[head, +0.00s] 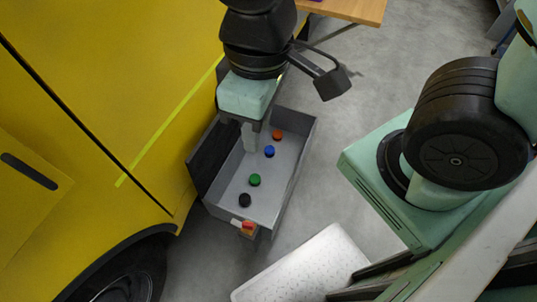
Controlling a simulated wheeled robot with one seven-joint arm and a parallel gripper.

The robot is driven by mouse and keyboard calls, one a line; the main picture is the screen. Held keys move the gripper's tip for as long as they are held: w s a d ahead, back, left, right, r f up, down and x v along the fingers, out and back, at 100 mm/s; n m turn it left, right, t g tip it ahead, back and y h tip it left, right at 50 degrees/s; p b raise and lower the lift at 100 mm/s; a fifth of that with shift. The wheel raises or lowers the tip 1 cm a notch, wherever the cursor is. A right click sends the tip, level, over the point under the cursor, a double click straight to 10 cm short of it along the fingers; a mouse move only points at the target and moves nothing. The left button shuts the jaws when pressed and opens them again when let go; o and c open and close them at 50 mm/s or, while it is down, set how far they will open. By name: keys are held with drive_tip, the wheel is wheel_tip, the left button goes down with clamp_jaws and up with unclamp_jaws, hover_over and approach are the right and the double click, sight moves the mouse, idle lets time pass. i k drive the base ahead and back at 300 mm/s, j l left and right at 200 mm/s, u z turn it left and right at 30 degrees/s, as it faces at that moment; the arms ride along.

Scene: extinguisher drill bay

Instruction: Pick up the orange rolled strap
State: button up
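The orange rolled strap (277,134) lies in the far end of a grey open bin (245,210), near its right wall. A blue rolled strap (269,151), a green one (255,180) and a black one (245,200) lie in a row nearer the front. My gripper (250,148) points down over the far left part of the bin, left of the orange and blue straps. It appears apart from the orange strap. Its finger gap is hidden from this angle, so I cannot tell whether it is open.
A yellow vehicle (110,80) with a dark wheel (120,285) stands close on the left. A small red and orange part (248,227) is at the bin's front. A light metal plate (305,270) is at lower right. A wooden tabletop (355,8) is at the top. Grey floor is right of the bin.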

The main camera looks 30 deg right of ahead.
sight(277, 135)
drive_tip(key=k+l, duration=0.1)
drive_tip(key=l, duration=0.25)
drive_tip(key=k+l+u, duration=0.1)
drive_tip(key=l, duration=0.2)
drive_tip(key=k+l, duration=0.1)
drive_tip(key=l, duration=0.25)
drive_tip(key=k+l+u, duration=0.1)
drive_tip(key=l, duration=0.2)
drive_tip(key=i+l, duration=0.1)
drive_tip(key=l, duration=0.25)
drive_tip(key=i+l+u, duration=0.15)
drive_tip(key=l, duration=0.55)
drive_tip(key=i+l+u, duration=0.1)
drive_tip(key=i, duration=0.25)
drive_tip(key=i+l+u, duration=0.1)
drive_tip(key=i+l, duration=0.2)
